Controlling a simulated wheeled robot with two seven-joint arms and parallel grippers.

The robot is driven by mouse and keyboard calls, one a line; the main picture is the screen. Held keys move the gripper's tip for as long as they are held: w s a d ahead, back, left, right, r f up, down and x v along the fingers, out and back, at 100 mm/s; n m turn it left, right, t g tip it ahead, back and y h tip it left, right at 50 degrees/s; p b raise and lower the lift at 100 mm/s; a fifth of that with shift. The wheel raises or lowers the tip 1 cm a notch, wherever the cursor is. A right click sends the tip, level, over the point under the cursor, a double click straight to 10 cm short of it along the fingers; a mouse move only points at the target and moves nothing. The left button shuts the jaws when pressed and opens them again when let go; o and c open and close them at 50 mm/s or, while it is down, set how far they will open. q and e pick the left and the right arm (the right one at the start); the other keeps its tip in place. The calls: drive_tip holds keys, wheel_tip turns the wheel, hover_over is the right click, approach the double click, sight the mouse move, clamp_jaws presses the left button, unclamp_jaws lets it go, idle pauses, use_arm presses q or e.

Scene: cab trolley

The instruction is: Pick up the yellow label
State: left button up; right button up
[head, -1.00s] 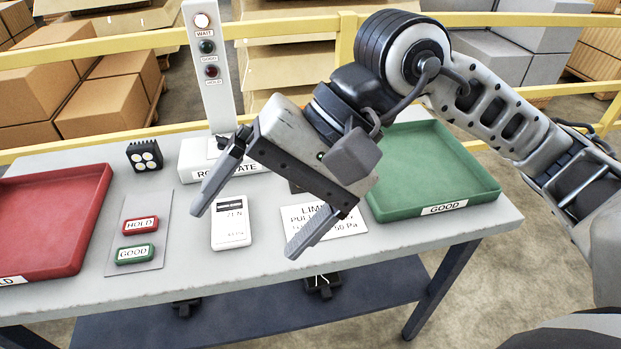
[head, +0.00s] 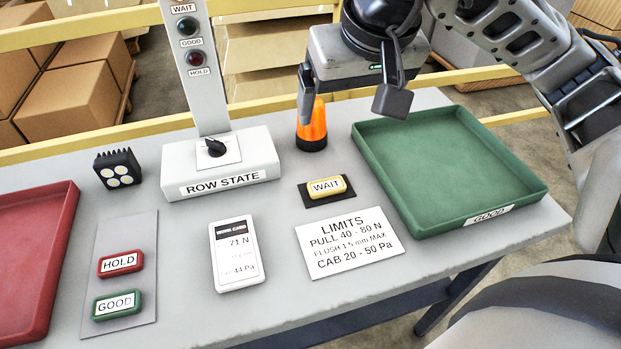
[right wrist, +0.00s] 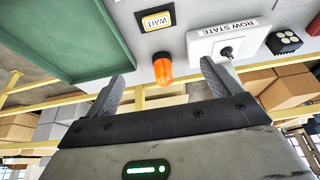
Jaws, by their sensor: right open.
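The yellow label (head: 326,187) reads WAIT and lies on a small black plate on the table, in front of the orange beacon and left of the green tray. It also shows near the top of the right wrist view (right wrist: 155,20). My right gripper (head: 335,85) is beyond the label, above the back of the table near the orange beacon. Its jaws are open and apart from the label. In the right wrist view the orange beacon shows between the two fingers. In the head view only one finger shows clearly. My left gripper is not in view.
The orange beacon (head: 312,128) stands behind the label. The ROW STATE box (head: 222,165) with its post is to the left. A limits card (head: 350,243), a work card (head: 236,255), HOLD (head: 121,263) and GOOD (head: 117,304) labels, a green tray (head: 455,205) and a red tray (head: 40,290) surround it.

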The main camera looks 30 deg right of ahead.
wheel_tip(320, 180, down, 5)
drive_tip(key=b, duration=0.6)
approach(326, 183)
drive_tip(key=x, duration=0.2)
drive_tip(key=shift+a+f, duration=0.1)
drive_tip(key=shift+f, duration=0.25)
drive_tip(key=shift+p+x, duration=0.3)
drive_tip(key=shift+x, duration=2.45)
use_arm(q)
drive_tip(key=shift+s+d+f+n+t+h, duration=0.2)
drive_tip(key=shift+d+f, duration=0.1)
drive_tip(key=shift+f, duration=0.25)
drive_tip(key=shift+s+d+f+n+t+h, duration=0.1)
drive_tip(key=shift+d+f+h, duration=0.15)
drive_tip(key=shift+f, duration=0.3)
use_arm(e)
drive_tip(key=shift+w+r, duration=0.15)
drive_tip(key=c, duration=1.1)
